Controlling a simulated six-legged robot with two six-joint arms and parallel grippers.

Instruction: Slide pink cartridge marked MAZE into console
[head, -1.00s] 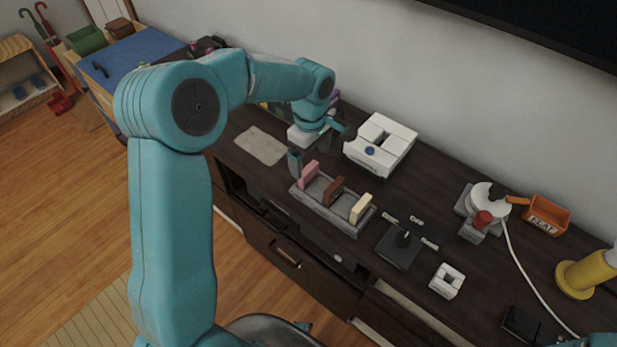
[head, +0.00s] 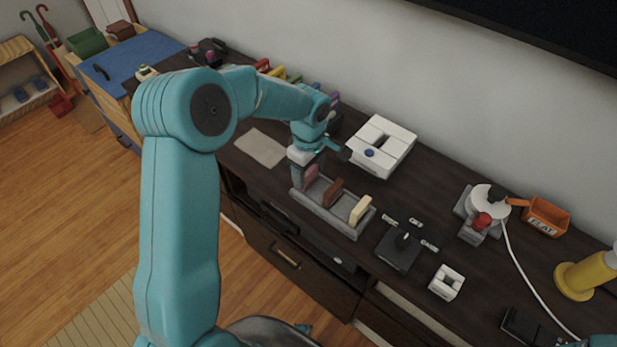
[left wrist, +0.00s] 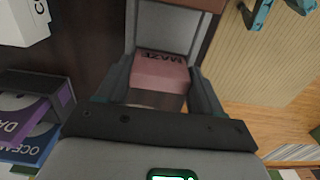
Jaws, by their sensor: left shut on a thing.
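The pink cartridge (head: 311,174) stands in the left slot of a grey rack (head: 329,217). In the left wrist view the pink cartridge (left wrist: 160,72) shows the word MAZE and sits between the fingers. My left gripper (head: 309,168) points down over the rack's left end and is shut on this cartridge. The white console (head: 381,147), with a blue button and an open slot on top, stands behind and to the right of the gripper. A small part of my right arm shows at the lower right corner; its gripper is out of view.
A brown cartridge (head: 333,191) and a cream cartridge (head: 360,209) stand in the same rack. A beige mat (head: 261,148) lies left of the gripper.

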